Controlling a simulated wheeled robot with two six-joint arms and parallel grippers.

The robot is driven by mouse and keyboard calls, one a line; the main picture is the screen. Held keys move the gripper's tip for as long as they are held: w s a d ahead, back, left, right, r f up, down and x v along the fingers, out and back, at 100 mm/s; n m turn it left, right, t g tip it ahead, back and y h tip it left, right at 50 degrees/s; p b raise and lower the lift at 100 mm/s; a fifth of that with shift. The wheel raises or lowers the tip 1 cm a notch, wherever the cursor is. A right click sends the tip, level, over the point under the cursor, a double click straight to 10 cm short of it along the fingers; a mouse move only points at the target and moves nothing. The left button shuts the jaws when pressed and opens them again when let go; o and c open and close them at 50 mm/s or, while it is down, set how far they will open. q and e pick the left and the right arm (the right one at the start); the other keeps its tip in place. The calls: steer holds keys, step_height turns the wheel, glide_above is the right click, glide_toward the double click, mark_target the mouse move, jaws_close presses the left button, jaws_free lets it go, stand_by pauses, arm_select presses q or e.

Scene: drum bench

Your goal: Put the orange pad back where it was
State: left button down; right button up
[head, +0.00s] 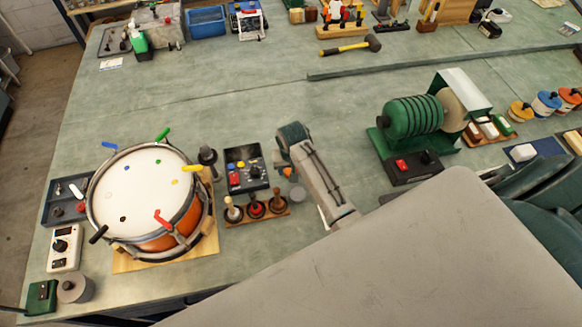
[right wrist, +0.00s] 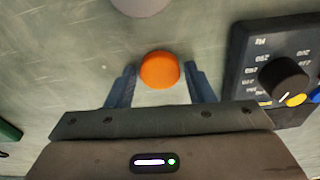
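The orange pad (right wrist: 160,70) is a small round disc, seen between the fingertips of my right gripper (right wrist: 160,76) in the right wrist view. The two fingers stand apart with a narrow gap on each side of the pad, so the gripper looks open around it. Whether the pad rests on the bench is hard to tell. In the head view a small part of the orange pad (head: 286,171) shows beside my right arm, which hides the fingertips. My left gripper is not in view.
A grey disc (head: 297,194) lies close to the pad. A black control box (head: 247,170) and a stamp rack (head: 257,210) are to its left, then a drum (head: 145,195) with coloured clips. A green machine (head: 412,120) stands right.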

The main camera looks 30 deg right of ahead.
steer(key=shift+o, duration=0.9)
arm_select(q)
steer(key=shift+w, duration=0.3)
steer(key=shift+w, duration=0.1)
arm_select(e)
steer(key=shift+r, duration=0.2)
arm_select(q)
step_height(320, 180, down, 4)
steer(key=b, duration=0.4)
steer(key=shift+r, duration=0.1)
arm_select(e)
step_height(320, 180, up, 12)
steer(key=s, duration=0.1)
steer(key=shift+s+a, duration=0.2)
steer(key=shift+a, duration=0.05)
steer(key=shift+f, duration=0.1)
